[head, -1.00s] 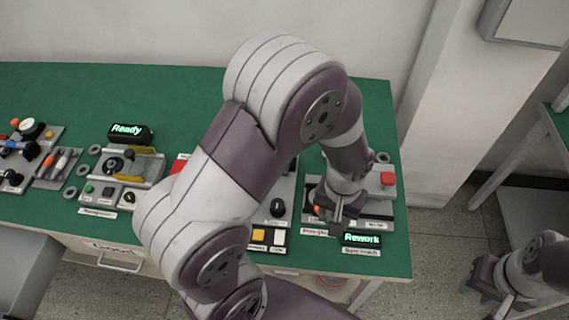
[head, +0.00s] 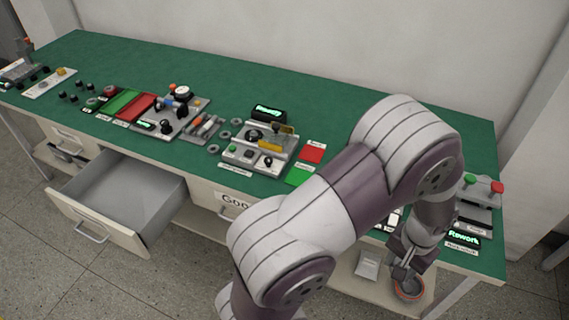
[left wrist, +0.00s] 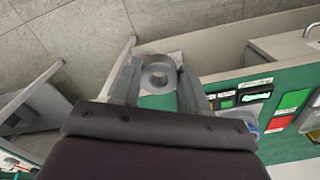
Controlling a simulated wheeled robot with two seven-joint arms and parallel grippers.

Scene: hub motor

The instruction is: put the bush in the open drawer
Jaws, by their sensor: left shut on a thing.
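My left gripper (head: 403,270) is shut on the bush (left wrist: 158,74), a grey ring that shows between the two fingers in the left wrist view. In the head view the held bush cannot be made out. The gripper hangs at the table's front edge on the right. The open drawer (head: 120,192) is pulled out below the front edge at the left of the head view, well away from the gripper. Its visible inside looks empty. My right gripper is not in view.
The green table (head: 330,115) carries several stations and loose grey rings (head: 225,135). A shut drawer marked "Good" (head: 233,203) is right of the open one. A reddish round container (head: 409,289) shows below the gripper. Floor (head: 45,270) is clear in front of the open drawer.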

